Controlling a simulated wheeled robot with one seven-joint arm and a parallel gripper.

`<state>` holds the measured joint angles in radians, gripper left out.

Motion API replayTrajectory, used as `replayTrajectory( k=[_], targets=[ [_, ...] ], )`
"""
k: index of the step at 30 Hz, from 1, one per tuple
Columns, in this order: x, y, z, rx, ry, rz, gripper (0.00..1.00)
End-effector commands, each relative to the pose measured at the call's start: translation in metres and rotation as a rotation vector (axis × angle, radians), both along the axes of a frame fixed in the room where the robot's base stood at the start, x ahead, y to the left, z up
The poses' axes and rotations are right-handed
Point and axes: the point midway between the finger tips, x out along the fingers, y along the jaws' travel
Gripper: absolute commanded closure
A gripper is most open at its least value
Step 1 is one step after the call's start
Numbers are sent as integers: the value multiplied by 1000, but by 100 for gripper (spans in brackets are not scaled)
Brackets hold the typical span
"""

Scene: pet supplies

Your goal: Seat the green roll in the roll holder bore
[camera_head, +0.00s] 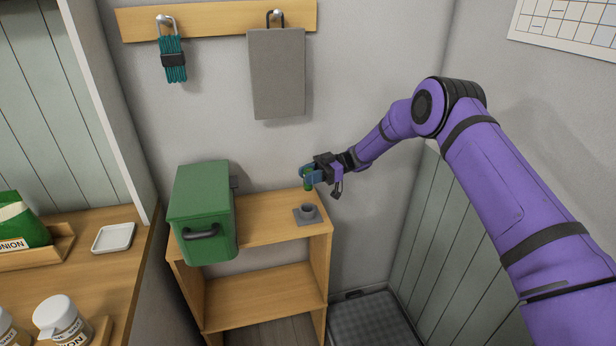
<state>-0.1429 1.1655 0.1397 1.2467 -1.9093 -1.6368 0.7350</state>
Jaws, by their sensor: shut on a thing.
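My gripper (309,176) is shut on the small green roll (308,184). The roll looks roughly upright and is held above the top of the wooden shelf unit. The grey roll holder (307,213) stands near the right end of that top, a round cup on a square base. The roll appears above the holder and apart from it. The gripper's fingers cover part of the roll. How well the roll lines up with the bore cannot be told from this one view.
A green bin (202,210) with a dark handle stands left of the holder on the wooden shelf unit (262,232). A teal leash (173,58) and a grey mat (277,75) hang behind. A counter with a white tray (114,238) lies left.

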Motion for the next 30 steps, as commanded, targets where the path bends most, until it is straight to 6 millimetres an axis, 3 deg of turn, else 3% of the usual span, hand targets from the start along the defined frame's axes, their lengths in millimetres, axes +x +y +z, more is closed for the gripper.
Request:
replayTrajectory(
  k=[16,30],
  targets=[
    [0,1,-5,-4,-3,32,93],
    [0,1,-42,-3,-2,32,93]
  ],
)
